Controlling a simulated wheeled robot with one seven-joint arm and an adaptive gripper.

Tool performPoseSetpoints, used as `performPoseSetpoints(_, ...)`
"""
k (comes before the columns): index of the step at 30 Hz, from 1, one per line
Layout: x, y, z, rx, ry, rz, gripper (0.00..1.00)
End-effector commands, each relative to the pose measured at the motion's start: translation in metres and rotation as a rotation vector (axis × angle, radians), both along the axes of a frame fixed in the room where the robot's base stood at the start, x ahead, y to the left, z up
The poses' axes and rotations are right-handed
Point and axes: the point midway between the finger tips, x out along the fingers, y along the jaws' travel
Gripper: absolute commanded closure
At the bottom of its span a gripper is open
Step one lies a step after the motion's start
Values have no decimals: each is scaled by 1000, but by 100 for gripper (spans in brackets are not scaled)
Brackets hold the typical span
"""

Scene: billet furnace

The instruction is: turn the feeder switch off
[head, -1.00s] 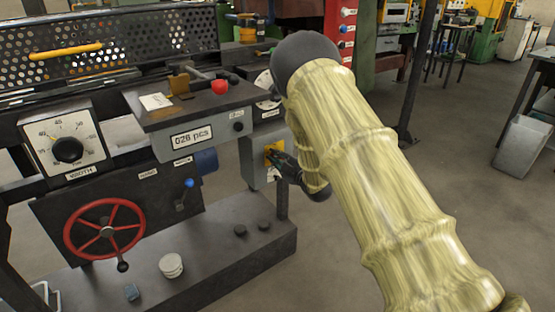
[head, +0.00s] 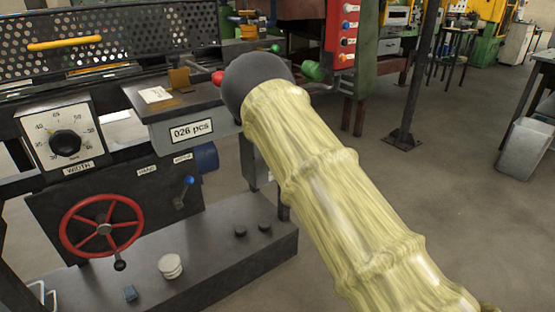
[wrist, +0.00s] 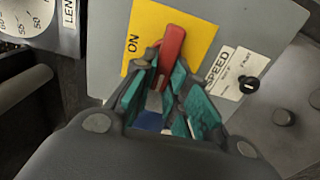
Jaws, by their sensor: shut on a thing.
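In the wrist view, the feeder switch has a red handle (wrist: 172,42) on a yellow plate (wrist: 146,22) with the word ON at its left. The plate is on a grey box face (wrist: 108,45). My gripper (wrist: 163,75) has its teal-padded fingers shut on the lower part of the red handle, which points up and slightly right in this view. An OFF mark is not visible. In the head view, my arm hides the gripper and the switch; only a strip of the grey box (head: 247,160) shows.
A SPEED label (wrist: 219,70) and a small black knob (wrist: 249,85) are right of the switch. In the head view, a red handwheel (head: 102,228), a WIDTH dial (head: 65,140) and a blue-knobbed lever (head: 186,185) stand left. Open floor (head: 450,190) lies to the right.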

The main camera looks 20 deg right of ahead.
Motion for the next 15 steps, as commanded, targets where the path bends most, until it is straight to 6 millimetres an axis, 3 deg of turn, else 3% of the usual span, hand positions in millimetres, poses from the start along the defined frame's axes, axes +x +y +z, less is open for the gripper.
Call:
performPoseSetpoints(11, -1, 1, -2, -4, 3, 2, 100)
performPoseSetpoints(12, -1, 1, -2, -4, 3, 2, 79)
performPoseSetpoints(15, -1, 1, -2, -4, 2, 1, 63)
